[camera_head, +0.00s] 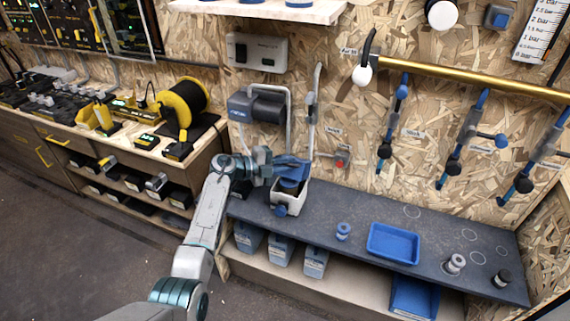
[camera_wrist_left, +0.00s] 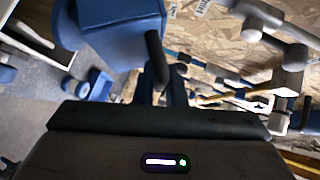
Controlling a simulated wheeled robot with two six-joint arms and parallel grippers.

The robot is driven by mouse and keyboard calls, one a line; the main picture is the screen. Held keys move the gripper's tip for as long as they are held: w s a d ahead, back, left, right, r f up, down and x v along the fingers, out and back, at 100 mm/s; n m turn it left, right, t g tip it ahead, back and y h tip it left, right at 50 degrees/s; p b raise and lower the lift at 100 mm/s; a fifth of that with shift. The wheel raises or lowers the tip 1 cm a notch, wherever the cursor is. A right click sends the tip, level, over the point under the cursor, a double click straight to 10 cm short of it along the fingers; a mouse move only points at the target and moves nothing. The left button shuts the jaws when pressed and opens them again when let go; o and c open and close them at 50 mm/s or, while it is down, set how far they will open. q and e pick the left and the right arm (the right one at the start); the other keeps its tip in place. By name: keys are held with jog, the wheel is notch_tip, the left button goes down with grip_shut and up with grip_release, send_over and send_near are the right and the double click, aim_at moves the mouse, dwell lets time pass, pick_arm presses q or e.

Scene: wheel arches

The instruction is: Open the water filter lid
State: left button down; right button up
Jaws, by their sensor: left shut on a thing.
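The water filter is a pale box (camera_head: 291,207) with a blue knob on its front. It stands on the dark bench against the chipboard wall. A blue part (camera_head: 292,184) shows at its top. My left gripper (camera_head: 286,167) reaches in from the left above the box. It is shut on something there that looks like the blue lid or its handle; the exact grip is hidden. In the left wrist view, a large blue part (camera_wrist_left: 112,35) with a dark rod stands just ahead of the gripper. How far the lid is open cannot be told. My right gripper is out of view.
A blue tray (camera_head: 393,244) and a small blue ring piece (camera_head: 343,231) lie on the bench to the right. Several blue-handled levers hang on the wall below a brass pipe (camera_head: 470,80). A grey pipe (camera_head: 313,110) rises behind the filter. The bench front is mostly clear.

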pick_arm(q)
jog(key=shift+d+r, duration=0.1)
jog(key=c, duration=1.5)
grip_release()
jog(key=shift+d, duration=0.1)
jog(key=b+v, duration=0.1)
jog(key=v, duration=1)
jog(key=shift+b, duration=0.3)
jog(key=shift+d, duration=0.1)
